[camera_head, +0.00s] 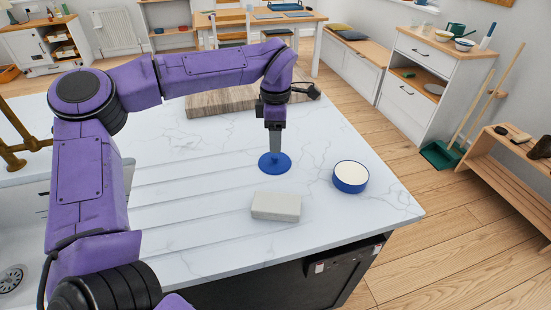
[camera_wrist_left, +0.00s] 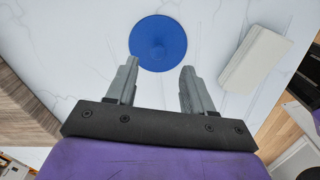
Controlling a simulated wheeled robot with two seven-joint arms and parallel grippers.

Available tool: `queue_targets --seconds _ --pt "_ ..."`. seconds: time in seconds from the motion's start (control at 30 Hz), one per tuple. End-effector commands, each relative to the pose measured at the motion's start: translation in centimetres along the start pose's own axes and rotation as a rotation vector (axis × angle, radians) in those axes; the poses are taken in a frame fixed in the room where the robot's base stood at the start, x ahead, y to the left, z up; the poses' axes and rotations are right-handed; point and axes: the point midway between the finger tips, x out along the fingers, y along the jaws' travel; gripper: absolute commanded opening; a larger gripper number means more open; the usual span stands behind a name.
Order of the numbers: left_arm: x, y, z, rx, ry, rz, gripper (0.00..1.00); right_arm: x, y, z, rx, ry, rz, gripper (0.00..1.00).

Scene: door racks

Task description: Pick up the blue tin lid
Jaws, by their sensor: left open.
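The blue tin lid (camera_head: 268,166) is a flat round disc lying on the white marble worktop. In the left wrist view the lid (camera_wrist_left: 158,43) lies just beyond my fingertips, roughly between them. My left gripper (camera_head: 275,150) points down above the lid, and its fingers hide part of it in the head view. In the left wrist view the left gripper (camera_wrist_left: 156,72) is open, with nothing between its fingers. I cannot tell the exact height of the fingertips above the lid. My right gripper is not in view.
A blue round tin (camera_head: 350,183) with pale contents stands to the right of the lid. A pale grey block (camera_head: 276,206) lies in front, also in the left wrist view (camera_wrist_left: 256,60). A wooden board (camera_head: 205,104) lies behind. The worktop's right corner is clear.

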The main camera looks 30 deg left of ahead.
Motion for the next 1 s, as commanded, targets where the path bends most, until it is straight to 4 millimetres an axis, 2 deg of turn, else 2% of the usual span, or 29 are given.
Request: queue_targets --seconds 0.3,0.57,0.6,0.67,0.73,0.77,1.0 --pt "5.0 -0.1 -0.6 -0.001 0.002 -0.002 0.52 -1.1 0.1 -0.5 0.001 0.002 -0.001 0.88" --pt "5.6 0.0 -0.6 -0.002 0.001 0.0 0.52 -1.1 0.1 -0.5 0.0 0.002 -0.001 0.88" --pt "5.6 0.0 -0.6 -0.002 0.001 0.0 0.46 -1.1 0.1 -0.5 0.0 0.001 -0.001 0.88" --pt "5.6 0.0 -0.6 -0.002 0.001 0.0 0.26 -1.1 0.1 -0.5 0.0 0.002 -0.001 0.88" --pt "5.6 0.0 -0.6 -0.002 0.001 0.0 0.03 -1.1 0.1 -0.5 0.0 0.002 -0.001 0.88" --pt "5.6 0.0 -0.6 -0.002 0.001 0.0 0.0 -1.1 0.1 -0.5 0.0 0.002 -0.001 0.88" --pt "5.6 0.0 -0.6 -0.002 0.001 0.001 0.0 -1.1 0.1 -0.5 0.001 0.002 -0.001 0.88"
